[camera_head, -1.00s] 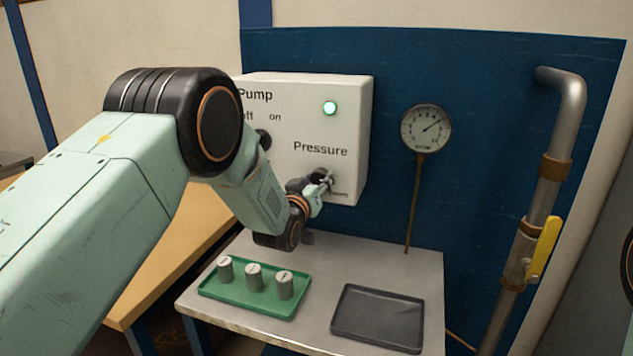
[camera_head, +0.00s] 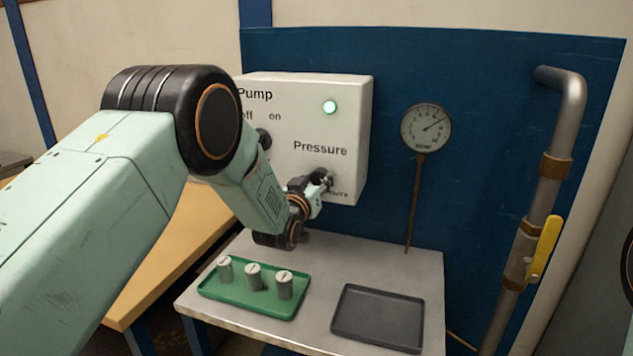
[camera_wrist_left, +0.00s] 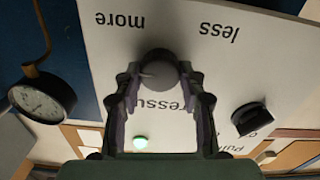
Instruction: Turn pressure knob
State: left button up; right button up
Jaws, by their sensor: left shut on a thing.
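The white pump box (camera_head: 345,120) stands against the blue panel, with a lit green lamp (camera_head: 330,107). The dark pressure knob (camera_wrist_left: 158,72) sits below the "Pressure" label, and in the head view my gripper largely hides it. My left gripper (camera_head: 322,180) reaches it from the left and is shut on it. In the left wrist view the fingers (camera_wrist_left: 160,88) lie on both sides of the knob, and the box text appears upside down. A round gauge (camera_head: 426,128) on a brown stem has its needle pointing to the upper right. My right gripper is not in view.
A green tray (camera_head: 212,291) with three grey cylinders and an empty dark tray (camera_head: 378,318) lie on the metal table (camera_head: 315,265). The pump switch (camera_wrist_left: 252,118) is beside the knob. A pipe with a yellow valve handle (camera_head: 544,248) stands at right.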

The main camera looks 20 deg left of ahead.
pick_arm(q)
jog(key=o, duration=1.1)
jog(key=shift+o, duration=0.2)
jog(key=shift+s, duration=0.1)
jog(key=s, duration=1.1)
jog(key=shift+s+a, duration=0.25)
jog(key=shift+s, duration=0.15)
jog(key=shift+f, duration=0.1)
